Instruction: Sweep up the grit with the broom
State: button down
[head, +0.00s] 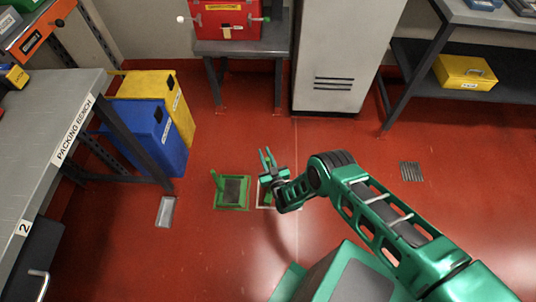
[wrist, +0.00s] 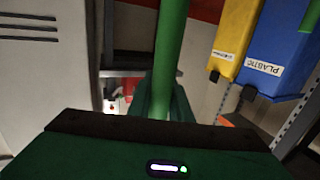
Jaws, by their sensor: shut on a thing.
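The broom's green handle (wrist: 171,45) runs up the middle of the wrist view, between the fingers of my gripper. My gripper (head: 269,170) is shut on it, low over the floor just right of the dustpan in the head view. The broom's lower end is hard to make out there, as the gripper and arm cover much of it. A green dustpan (head: 232,193) with a dark inside lies flat on the red floor. A pale square outline (head: 264,207) shows on the floor under my gripper. I cannot make out any grit.
A blue bin (head: 160,140) and a yellow bin (head: 178,100) stand at the packing bench (head: 45,115) on the left. A grey cabinet (head: 333,60) stands behind. A floor drain (head: 411,171) and a small grey plate (head: 166,211) lie on open floor.

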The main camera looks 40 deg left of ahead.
jog(key=s+a, duration=0.3)
jog(key=a, duration=0.2)
jog(key=shift+s+a+f, duration=0.15)
jog(key=shift+s+a, duration=0.05)
dwell(0.6)
jog(key=w+d+r, duration=0.1)
jog(key=w+d, duration=0.5)
jog(key=d, duration=0.4)
jog(key=w+d+r, duration=0.1)
jog(key=w+d, duration=0.6)
jog(key=d, duration=0.4)
jog(key=shift+d, duration=0.2)
dwell(0.7)
jog(key=shift+w+f, duration=0.1)
jog(key=shift+f, duration=0.7)
dwell(0.6)
jog(key=shift+a, duration=0.1)
